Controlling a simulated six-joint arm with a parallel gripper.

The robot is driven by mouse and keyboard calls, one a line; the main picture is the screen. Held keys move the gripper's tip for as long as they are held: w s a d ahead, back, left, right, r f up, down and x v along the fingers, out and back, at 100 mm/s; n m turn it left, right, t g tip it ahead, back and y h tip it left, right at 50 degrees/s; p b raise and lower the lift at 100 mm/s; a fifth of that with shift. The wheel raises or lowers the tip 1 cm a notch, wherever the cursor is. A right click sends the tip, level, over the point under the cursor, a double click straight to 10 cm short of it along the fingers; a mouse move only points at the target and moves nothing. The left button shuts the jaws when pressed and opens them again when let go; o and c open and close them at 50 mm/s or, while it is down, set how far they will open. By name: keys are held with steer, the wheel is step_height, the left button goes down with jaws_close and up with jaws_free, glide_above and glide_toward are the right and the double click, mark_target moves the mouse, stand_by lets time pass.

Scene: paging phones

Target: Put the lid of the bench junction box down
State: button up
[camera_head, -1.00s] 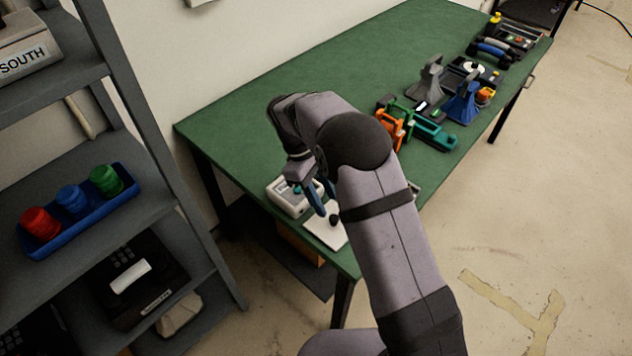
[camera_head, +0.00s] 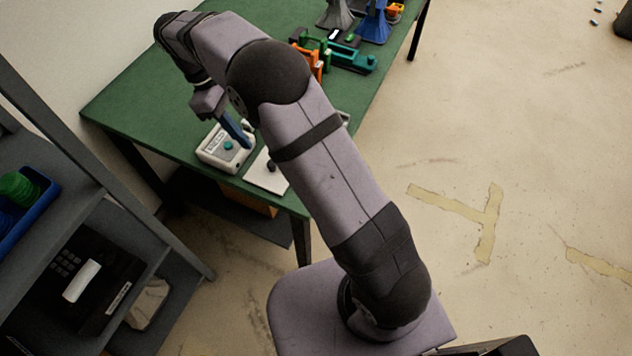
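A flat white plate with a dark round knob (camera_head: 266,183) lies at the near end of the green table; it looks like a lid, but I cannot tell for sure. Left of it stands a pale box with a teal button and dark lettering (camera_head: 212,153). My gripper (camera_head: 246,143) points down with blue fingers at the right side of this box, near the plate. The fingers overlap in this view, so their opening is hidden. I see nothing clearly held between them. My arm hides part of the table right of the plate.
The green table (camera_head: 130,95) has clear room to the left and behind. Orange, green and teal devices (camera_head: 350,58) and a blue stand (camera_head: 374,24) stand farther back. A dark shelf (camera_head: 80,210) with a blue tray (camera_head: 36,222) and a black phone (camera_head: 95,275) is at the left.

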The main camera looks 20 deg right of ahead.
steer(key=s+d+f+m+t+y, duration=0.1)
steer(key=s+d+m, duration=0.4)
steer(key=s, duration=0.6)
steer(key=s+d+f+m+t+y, duration=0.1)
steer(key=s+d+f+m+y, duration=0.1)
steer(key=s+d+m, duration=0.4)
steer(key=s, duration=0.4)
steer(key=shift+s+d+f+y, duration=0.2)
steer(key=shift+s+d+y, duration=0.1)
steer(key=shift+s+d, duration=0.05)
stand_by(0.5)
